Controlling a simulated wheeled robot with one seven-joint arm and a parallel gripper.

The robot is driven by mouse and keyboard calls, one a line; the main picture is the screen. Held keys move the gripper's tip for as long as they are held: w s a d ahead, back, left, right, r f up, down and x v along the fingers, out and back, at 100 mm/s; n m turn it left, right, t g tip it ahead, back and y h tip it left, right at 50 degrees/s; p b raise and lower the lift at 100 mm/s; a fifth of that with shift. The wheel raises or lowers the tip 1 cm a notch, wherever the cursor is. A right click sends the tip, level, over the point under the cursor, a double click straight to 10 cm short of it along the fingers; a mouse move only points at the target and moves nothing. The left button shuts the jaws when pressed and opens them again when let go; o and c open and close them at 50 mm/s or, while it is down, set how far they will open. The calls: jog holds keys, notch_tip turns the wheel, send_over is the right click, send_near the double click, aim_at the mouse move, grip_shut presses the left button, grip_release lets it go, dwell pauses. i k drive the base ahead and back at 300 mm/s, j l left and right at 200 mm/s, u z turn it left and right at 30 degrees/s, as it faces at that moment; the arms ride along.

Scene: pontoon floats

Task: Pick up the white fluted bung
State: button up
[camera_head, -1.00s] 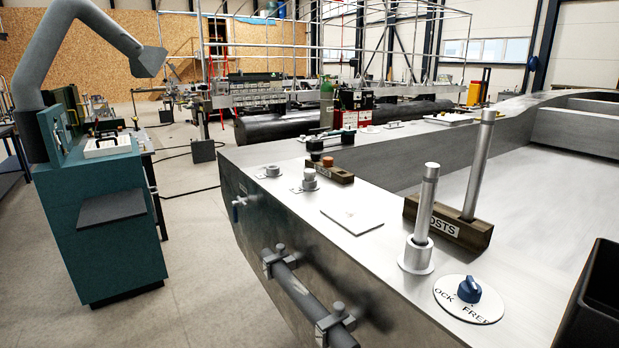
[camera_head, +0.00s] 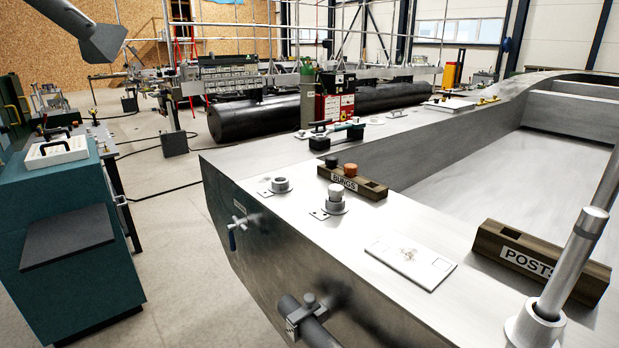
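A pale, whitish bung (camera_head: 335,192) stands upright in a round metal collar (camera_head: 334,207) on the float's deck, just in front of the wooden rack. Any fluting on it is too small to make out. The wooden rack labelled BUNGS (camera_head: 373,187) holds a dark bung (camera_head: 331,162) and an orange-brown bung (camera_head: 350,170); the slot at its right end looks empty. An open, empty metal collar (camera_head: 280,185) sits to the left.
A white plate (camera_head: 411,262) lies on the deck. A wooden POSTS block (camera_head: 540,264) and a tilted metal post (camera_head: 572,262) in a socket stand at right. A clamped pipe (camera_head: 312,325) runs along the side. A teal cabinet (camera_head: 70,245) stands left, across open floor.

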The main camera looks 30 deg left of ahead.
aim_at(335, 192)
jog(key=i+j, duration=0.15)
jog(key=j, duration=0.3)
jog(key=i+j, duration=0.1)
jog(key=j, duration=0.35)
jog(key=i+j, duration=0.15)
jog(key=j, duration=0.3)
jog(key=i+j, duration=0.1)
jog(key=j, duration=0.3)
jog(key=i+j, duration=0.15)
jog(key=j, duration=0.3)
jog(key=i+j, duration=0.1)
jog(key=j, duration=0.35)
jog(key=z, duration=0.05)
